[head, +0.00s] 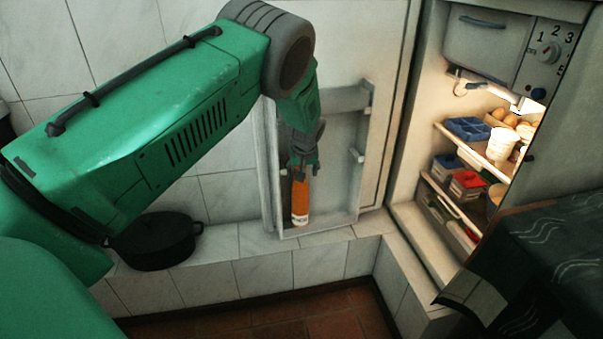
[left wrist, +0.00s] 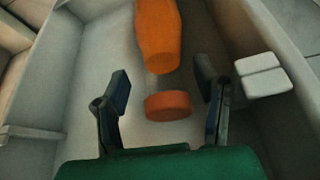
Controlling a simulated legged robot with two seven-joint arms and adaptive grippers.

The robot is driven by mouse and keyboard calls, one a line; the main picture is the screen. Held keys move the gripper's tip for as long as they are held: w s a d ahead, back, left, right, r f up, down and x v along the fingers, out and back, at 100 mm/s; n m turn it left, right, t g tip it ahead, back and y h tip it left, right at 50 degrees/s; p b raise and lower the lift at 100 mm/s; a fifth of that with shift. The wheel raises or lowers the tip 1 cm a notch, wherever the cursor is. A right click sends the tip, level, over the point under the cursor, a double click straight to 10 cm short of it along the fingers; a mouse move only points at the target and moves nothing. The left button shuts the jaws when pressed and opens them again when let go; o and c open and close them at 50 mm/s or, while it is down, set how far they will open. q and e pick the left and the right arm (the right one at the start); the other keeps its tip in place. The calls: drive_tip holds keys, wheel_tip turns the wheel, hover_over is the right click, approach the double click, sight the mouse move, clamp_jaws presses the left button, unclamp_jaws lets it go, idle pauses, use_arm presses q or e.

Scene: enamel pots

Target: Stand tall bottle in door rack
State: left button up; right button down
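The tall orange bottle (head: 300,194) with a white label near its lower end stands roughly upright in the pale door rack (head: 343,178) of the open fridge door. My left gripper (head: 302,168) is at the bottle's upper end in the head view. In the left wrist view the bottle (left wrist: 158,35) shows as an orange body and a separate orange disc with a pale gap between. The left gripper (left wrist: 165,92) is open there, its fingers on either side of the disc with clear gaps. My right gripper is not in view.
The open fridge (head: 480,150) at the right holds food, cartons and a blue tray (head: 467,128). A black pot (head: 156,240) stands on the tiled ledge below my left arm. A dark patterned cloth (head: 545,262) covers the right front. The rack's walls are close around the gripper.

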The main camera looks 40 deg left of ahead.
use_arm(q)
drive_tip(key=shift+s+a+f, duration=0.1)
drive_tip(key=shift+s+f, duration=0.1)
drive_tip(key=shift+s, duration=0.05)
drive_tip(key=v, duration=1.2)
drive_tip(key=shift+w, duration=0.25)
